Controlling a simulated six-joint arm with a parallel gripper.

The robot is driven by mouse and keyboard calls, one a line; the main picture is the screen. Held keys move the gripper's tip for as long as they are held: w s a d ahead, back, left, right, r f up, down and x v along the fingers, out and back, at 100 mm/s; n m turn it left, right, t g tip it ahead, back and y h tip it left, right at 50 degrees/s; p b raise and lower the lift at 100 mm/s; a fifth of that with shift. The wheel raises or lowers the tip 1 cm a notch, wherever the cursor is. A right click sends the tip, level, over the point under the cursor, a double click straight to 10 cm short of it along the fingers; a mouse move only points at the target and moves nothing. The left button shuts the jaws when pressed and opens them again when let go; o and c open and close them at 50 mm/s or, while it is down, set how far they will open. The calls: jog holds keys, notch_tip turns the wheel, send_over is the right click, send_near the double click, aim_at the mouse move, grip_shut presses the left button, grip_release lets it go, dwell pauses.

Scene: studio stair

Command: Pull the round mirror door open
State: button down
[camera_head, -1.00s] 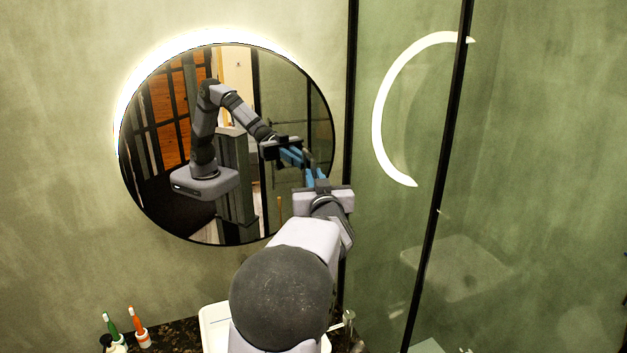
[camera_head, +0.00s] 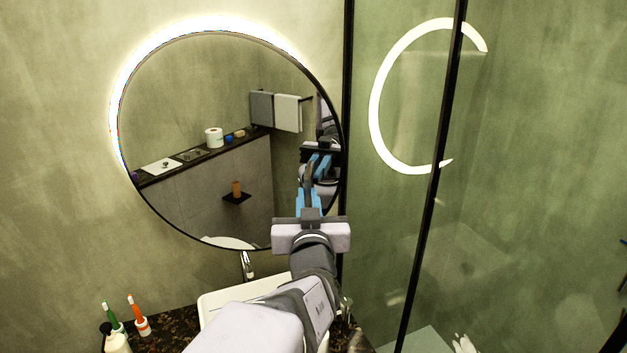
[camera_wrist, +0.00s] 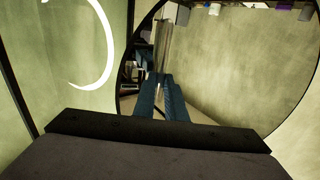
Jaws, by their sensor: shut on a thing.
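The round mirror door (camera_head: 215,110) has a thin dark rim and stands out from the wall, its right side swung toward me. It also fills the upper middle of the wrist view (camera_wrist: 225,65). My gripper (camera_head: 308,188) has blue fingers and is shut on the mirror door at its lower right part. In the wrist view the fingers (camera_wrist: 163,82) reach up to the mirror, with a pale narrow upright strip between them. I cannot tell whether this strip is a handle or a reflection. The exact contact is hidden, and the fingers' reflection overlaps it.
A white basin (camera_head: 222,300) with a tap (camera_head: 247,266) lies below the mirror. Toothbrushes (camera_head: 137,315) and a bottle (camera_head: 116,340) stand on the dark counter at the lower left. A black-framed glass panel (camera_head: 400,220) stands close at the right.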

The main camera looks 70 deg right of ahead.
jog(key=shift+w+a+p, duration=0.2)
jog(key=shift+a+p, duration=0.2)
jog(key=shift+a, duration=0.55)
jog(key=c, duration=1.8)
grip_release()
jog(key=shift+w, duration=0.15)
jog(key=p, duration=1)
send_near(300, 155)
jog(key=d+r, duration=0.1)
jog(key=w+d+r, duration=0.1)
jog(key=r, duration=0.1)
jog(key=shift+d, duration=0.2)
